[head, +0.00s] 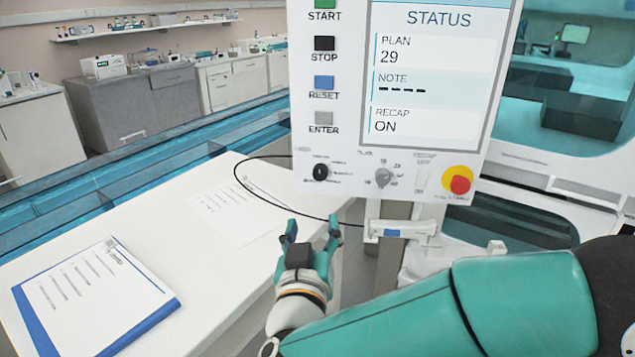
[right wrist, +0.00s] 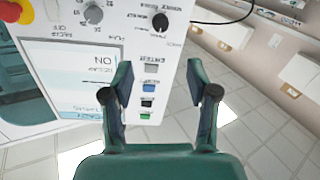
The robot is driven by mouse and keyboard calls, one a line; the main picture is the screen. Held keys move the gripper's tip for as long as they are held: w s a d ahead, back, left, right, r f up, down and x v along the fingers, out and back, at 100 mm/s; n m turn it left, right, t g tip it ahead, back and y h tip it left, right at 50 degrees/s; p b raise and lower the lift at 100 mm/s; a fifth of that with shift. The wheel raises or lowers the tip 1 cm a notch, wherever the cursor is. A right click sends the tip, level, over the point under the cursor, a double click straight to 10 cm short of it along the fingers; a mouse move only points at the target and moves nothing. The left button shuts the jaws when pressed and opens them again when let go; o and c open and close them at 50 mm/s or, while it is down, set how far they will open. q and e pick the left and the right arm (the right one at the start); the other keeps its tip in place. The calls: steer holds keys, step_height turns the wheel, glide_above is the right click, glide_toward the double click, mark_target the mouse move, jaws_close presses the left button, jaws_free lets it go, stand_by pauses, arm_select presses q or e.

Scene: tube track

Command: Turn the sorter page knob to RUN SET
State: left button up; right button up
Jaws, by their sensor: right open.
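The sorter panel (head: 340,150) is a white upright box with a screen (head: 430,75) reading STATUS, PLAN 29, NOTE with dashes and RECAP ON. A black knob (head: 320,172) with small labels around it sits at its lower left; the lettering is too small to read. It also shows in the right wrist view (right wrist: 160,22). A grey knob (head: 383,177) sits to its right. My right gripper (head: 311,226) is open and empty, below and apart from the black knob. In the right wrist view, its fingers (right wrist: 161,75) frame the button column. My left gripper is out of view.
START, STOP, RESET and ENTER buttons (head: 324,82) run up the panel's left side. A red stop button (head: 460,184) on yellow is at lower right. A black cable (head: 252,192) loops over the white table (head: 190,290), which holds a blue-edged document (head: 90,290).

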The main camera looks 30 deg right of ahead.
mark_target(321, 177)
steer(key=p+x, duration=0.2)
steer(key=x, duration=1.4)
steer(key=shift+w+d+f+p, duration=0.15)
steer(key=shift+w+p, duration=0.05)
steer(key=shift+p, duration=0.2)
